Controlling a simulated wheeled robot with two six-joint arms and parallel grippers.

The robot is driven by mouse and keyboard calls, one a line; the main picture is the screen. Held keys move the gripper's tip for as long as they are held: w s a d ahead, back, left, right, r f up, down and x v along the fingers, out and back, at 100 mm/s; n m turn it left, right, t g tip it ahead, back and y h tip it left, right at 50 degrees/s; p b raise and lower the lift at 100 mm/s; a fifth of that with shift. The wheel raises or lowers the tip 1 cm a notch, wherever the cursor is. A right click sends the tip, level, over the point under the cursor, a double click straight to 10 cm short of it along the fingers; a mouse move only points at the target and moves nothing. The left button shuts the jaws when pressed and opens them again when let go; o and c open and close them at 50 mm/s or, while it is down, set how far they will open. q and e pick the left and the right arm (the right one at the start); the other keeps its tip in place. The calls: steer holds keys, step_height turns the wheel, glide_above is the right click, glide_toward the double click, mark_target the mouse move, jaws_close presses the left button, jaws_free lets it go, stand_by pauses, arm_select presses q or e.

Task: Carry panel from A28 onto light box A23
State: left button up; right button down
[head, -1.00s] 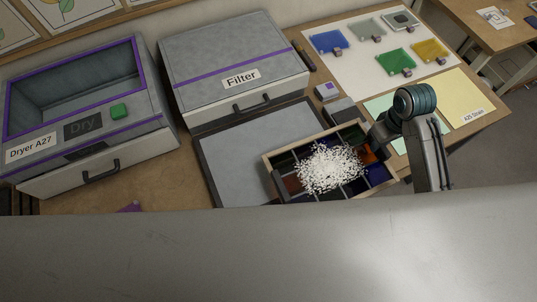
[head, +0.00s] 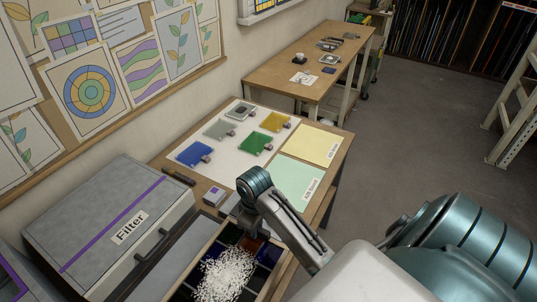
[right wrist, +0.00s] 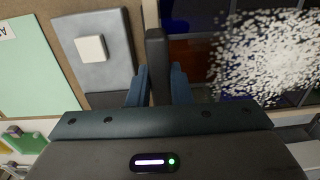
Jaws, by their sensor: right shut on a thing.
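The panel (head: 267,256) is a wooden-framed grid of dark coloured glass cells with a heap of white grains on it. It lies at the bottom of the head view, cut off by the lower edge. My right gripper (head: 238,214) is at its far edge. In the right wrist view my right gripper (right wrist: 155,88) is shut on a dark upright bar at the rim of the panel (right wrist: 190,55). Whether the panel touches what is under it I cannot tell. My left gripper is out of view. No label reading A28 or A23 is legible.
The grey Filter box (head: 110,215) stands left of the panel. Coloured glass samples lie on a white sheet (head: 228,155) beyond it. A green mat (head: 297,182) and a yellow mat (head: 318,143) are at the right table edge. A second table (head: 310,60) stands farther back; open floor is right.

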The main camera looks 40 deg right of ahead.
mark_target(223, 230)
steer(key=w+a, duration=0.3)
steer(key=w, duration=0.1)
steer(key=w+a+p, duration=0.1)
steer(key=w+a, duration=0.1)
steer(key=shift+w+a+f, duration=0.15)
steer(key=shift+a+f, duration=0.1)
steer(key=shift+a, duration=0.1)
steer(key=shift+w+a+f, duration=0.1)
steer(key=shift+w+a, duration=0.4)
steer(key=shift+w, duration=0.05)
steer(key=shift+w+a+f+p, duration=0.1)
steer(key=shift+a+f+p, duration=0.05)
steer(key=shift+p, duration=0.3)
step_height(223, 230, down, 3)
steer(key=shift+r+p, duration=0.1)
steer(key=shift+p, duration=0.6)
steer(key=shift+f, duration=0.3)
steer(key=c, duration=1.3)
jaws_free()
